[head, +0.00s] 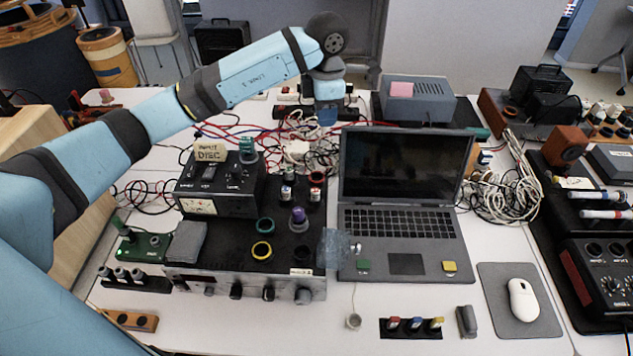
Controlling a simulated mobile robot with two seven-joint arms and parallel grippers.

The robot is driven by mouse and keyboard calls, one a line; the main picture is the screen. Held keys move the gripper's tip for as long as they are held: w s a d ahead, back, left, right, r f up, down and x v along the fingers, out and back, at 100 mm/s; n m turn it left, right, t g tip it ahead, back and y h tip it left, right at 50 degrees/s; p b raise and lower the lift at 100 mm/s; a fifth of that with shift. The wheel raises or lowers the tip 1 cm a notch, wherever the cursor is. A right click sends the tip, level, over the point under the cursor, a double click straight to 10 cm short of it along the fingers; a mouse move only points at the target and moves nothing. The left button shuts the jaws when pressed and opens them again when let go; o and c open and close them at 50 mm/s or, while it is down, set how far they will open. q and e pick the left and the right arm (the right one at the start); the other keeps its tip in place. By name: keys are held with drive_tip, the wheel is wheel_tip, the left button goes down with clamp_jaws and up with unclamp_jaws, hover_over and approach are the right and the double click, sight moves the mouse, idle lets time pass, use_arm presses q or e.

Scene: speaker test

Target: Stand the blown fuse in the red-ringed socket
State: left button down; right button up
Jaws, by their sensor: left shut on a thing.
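My left gripper (327,112) reaches in over the back of the table, behind the laptop's left edge. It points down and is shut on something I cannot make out. A small upright cylinder with a red top (316,180) stands at the back right of the black panel (225,232); whether it is the red-ringed socket or a fuse is unclear. Left of it stands a small labelled cylinder (287,191). A purple-topped piece (298,215) stands nearer the front. A teal ring (265,225) and a yellow ring (262,250) lie on the panel. I cannot identify the blown fuse. My right gripper is out of view.
An open laptop (405,262) stands right of the panel. Tangled cables (300,155) lie behind it. A black instrument box (222,197) rises at the panel's left. A translucent item (336,248) is at the panel's right edge. A mouse (522,299) lies on a grey pad.

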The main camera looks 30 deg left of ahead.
use_arm(q)
drive_tip(key=f+n, duration=0.4)
drive_tip(key=f, duration=0.1)
drive_tip(key=a+f+n, duration=0.1)
drive_tip(key=f+n, duration=0.4)
drive_tip(key=f, duration=0.1)
drive_tip(key=w+a+f+n, duration=0.1)
drive_tip(key=f+n, duration=0.4)
drive_tip(key=f, duration=0.1)
drive_tip(key=shift+a+f, duration=0.2)
drive_tip(key=shift+a, duration=0.05)
drive_tip(key=shift+f, duration=0.1)
drive_tip(key=shift+f, duration=0.1)
drive_tip(key=shift+f, duration=0.3)
drive_tip(key=c, duration=1)
unclamp_jaws()
drive_tip(key=shift+r, duration=0.1)
